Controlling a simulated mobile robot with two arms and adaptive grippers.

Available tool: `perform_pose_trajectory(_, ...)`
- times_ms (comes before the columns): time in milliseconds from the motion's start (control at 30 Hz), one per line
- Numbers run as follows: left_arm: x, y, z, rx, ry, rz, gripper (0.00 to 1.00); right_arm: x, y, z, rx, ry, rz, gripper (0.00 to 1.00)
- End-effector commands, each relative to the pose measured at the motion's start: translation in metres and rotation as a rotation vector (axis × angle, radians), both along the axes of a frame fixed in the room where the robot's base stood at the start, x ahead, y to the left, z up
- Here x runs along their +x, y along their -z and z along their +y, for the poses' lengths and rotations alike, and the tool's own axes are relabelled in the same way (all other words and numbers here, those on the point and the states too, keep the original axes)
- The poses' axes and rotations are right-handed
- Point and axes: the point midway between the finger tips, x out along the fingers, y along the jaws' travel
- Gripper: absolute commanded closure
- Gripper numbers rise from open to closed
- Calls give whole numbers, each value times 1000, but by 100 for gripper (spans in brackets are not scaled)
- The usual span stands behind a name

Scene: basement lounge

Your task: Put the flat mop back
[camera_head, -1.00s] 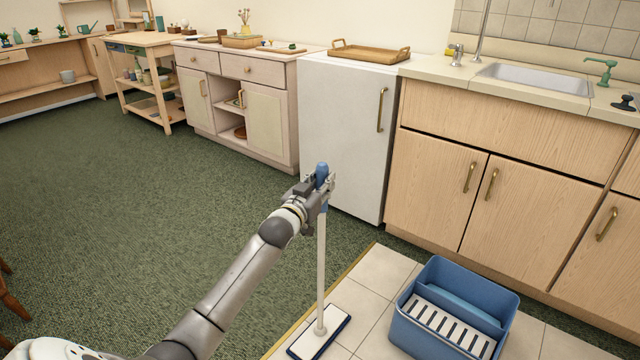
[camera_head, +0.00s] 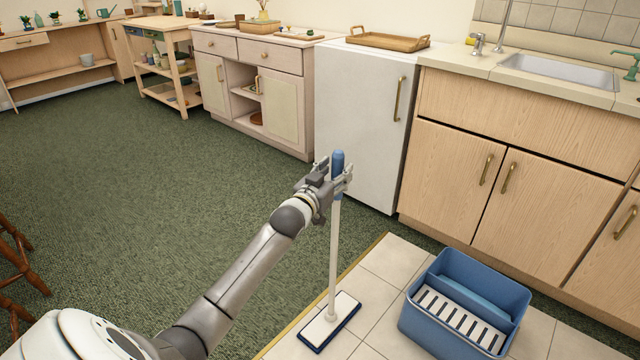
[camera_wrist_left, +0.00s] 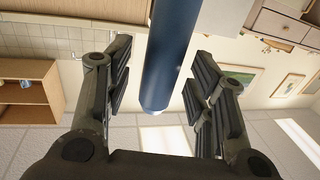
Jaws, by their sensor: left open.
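The flat mop (camera_head: 334,255) stands upright on the pale tiles, leaning very slightly. It has a white pole, a blue grip at the top and a flat white head with a dark blue edge. My left gripper (camera_head: 338,178) is at the blue grip, near the pole's top. In the left wrist view the blue grip (camera_wrist_left: 172,55) passes between the two open fingers (camera_wrist_left: 158,92), with a gap on both sides. A blue bucket (camera_head: 466,303) with a white slatted insert stands on the tiles, right of the mop head and apart from it. My right gripper is out of view.
Wooden sink cabinets (camera_head: 520,190) and a white fridge (camera_head: 362,120) with a tray (camera_head: 388,40) on top line the back. A wooden stool (camera_head: 18,265) is at the left edge. The green carpet (camera_head: 150,190) is clear.

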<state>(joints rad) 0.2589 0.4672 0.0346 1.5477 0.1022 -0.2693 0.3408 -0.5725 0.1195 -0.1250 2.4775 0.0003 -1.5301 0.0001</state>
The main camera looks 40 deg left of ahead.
Motion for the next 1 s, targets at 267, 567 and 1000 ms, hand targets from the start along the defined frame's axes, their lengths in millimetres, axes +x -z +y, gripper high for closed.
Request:
perform_pose_trajectory(267, -51, -1, -7, 1, 0, 3, 50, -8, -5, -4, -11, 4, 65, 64)
perform_pose_trajectory(567, -94, 0, -13, 0, 0, 1, 50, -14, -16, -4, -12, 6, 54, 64)
perform_pose_trajectory(1000, -156, 87, -79, 4, 27, 349, 50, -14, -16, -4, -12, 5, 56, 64)
